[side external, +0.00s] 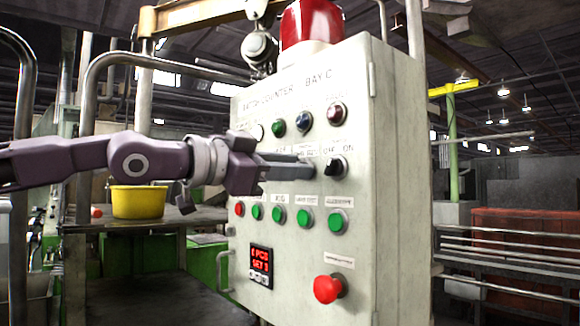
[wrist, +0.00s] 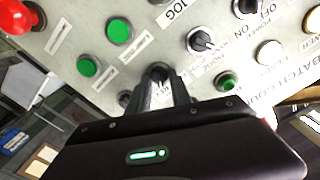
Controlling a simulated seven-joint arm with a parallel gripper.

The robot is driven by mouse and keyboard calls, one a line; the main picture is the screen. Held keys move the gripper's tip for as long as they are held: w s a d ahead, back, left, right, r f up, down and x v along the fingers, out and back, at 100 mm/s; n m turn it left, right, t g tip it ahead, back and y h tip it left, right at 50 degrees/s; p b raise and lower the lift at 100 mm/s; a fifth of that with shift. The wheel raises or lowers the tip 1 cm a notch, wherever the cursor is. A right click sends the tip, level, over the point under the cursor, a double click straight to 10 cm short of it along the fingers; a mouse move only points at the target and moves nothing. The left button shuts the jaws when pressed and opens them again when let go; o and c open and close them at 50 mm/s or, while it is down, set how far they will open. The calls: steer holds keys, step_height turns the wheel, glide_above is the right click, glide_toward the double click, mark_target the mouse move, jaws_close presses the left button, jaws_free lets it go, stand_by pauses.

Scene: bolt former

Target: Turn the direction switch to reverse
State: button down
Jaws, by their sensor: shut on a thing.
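The direction switch (wrist: 158,71) is a dark knob on the panel, mostly hidden by my fingers in the wrist view; its label and pointing direction cannot be read. My gripper (wrist: 163,82) is shut on this knob, a finger on either side. In the side external view my gripper (side external: 311,169) reaches in from the left against the middle row of switches, and its fingers hide the gripped knob. The grey control panel (side external: 390,200) stands upright.
Beside the gripped knob are the mode knob (wrist: 201,42) and the power OFF/ON knob (side external: 336,167). Green buttons (side external: 305,219) sit below, with a red mushroom button (side external: 327,289) and a lit display (side external: 261,259). Lamps (side external: 306,122) sit above. A yellow bucket (side external: 138,202) stands left, behind my arm.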

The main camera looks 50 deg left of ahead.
steer(key=shift+f+m, duration=0.1)
steer(key=shift+m, duration=0.2)
stand_by(0.4)
steer(key=c, duration=1.2)
jaws_free()
steer(key=shift+s, duration=0.1)
steer(key=s, duration=0.7)
